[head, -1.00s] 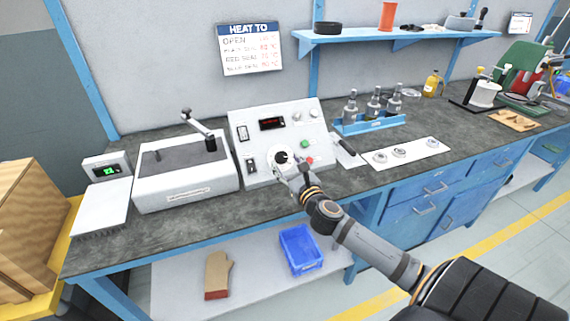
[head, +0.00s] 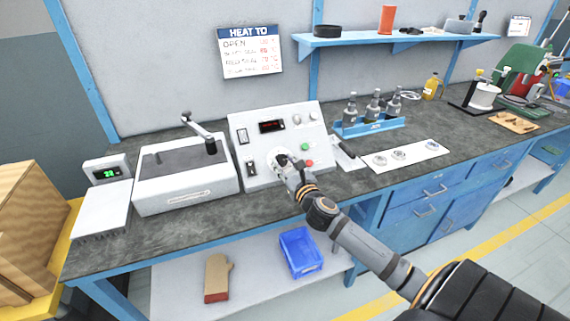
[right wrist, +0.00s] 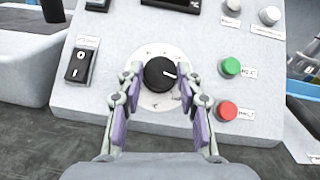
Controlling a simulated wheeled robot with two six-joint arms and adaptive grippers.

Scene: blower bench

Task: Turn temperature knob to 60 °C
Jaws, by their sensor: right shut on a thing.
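The temperature knob (right wrist: 160,73) is a black round knob on a white dial (right wrist: 152,102) on the front of the control panel. Its white pointer line points to the right in the right wrist view. The dial figures are too small to read. My right gripper (right wrist: 160,80) is shut on the knob, with one finger on its left side and one on its right. In the head view my right gripper (head: 287,165) covers much of the knob. The panel's red display (head: 271,126) is lit but unreadable. My left gripper is not in view.
A green button (right wrist: 230,67) and a red button (right wrist: 228,111) sit just right of the knob, and a black rocker switch (right wrist: 80,65) is at the left. A lidded bath (head: 185,180) stands left of the panel. A blue rack (head: 368,126) stands to the right.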

